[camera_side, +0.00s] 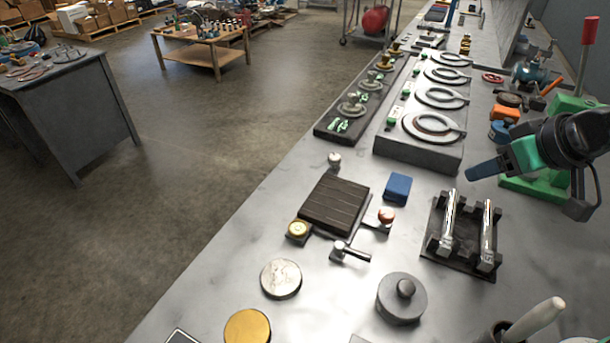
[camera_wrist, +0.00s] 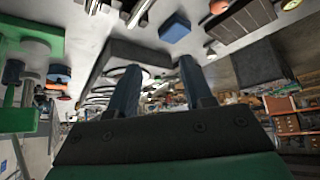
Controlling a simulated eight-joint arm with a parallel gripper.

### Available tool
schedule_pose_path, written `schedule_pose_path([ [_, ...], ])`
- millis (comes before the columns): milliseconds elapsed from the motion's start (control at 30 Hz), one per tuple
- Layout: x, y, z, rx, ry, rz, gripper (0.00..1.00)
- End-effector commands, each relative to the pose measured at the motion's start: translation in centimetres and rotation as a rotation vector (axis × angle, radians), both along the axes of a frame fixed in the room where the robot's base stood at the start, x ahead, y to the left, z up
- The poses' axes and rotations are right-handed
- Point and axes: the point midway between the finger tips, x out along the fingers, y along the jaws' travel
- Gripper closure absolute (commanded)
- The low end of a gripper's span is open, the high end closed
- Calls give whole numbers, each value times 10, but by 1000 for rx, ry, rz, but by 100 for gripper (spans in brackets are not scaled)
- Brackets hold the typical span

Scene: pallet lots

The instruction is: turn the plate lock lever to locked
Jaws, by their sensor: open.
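A dark grooved plate (camera_side: 336,204) lies on the grey bench in the side view. A small lever (camera_side: 352,252) with a metallic pivot and dark handle sits at its near edge, the handle pointing right. I take it for the plate lock lever; no lock markings are readable. My gripper (camera_side: 486,170) is up and to the right of the plate, apart from the lever. In the wrist view my gripper (camera_wrist: 158,88) shows two dark blue fingers spread apart with nothing held between them. The grooved plate also shows at the wrist view's top right (camera_wrist: 238,20); I cannot make out the lever there.
A blue block (camera_side: 397,188) lies between my gripper and the plate. A dark stand with two metal bars (camera_side: 464,262) is right of the lever. A grey knobbed disc (camera_side: 401,300) stands nearer the camera.

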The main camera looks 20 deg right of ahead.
Motion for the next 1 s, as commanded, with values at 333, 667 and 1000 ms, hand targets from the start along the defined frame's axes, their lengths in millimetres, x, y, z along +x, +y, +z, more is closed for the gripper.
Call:
schedule_pose_path([
  [333,22,64,-11,-23,295,339,54],
  [667,26,136,-51,-57,599,736,54],
  [1000,21,151,-78,-63,659,815,54],
])
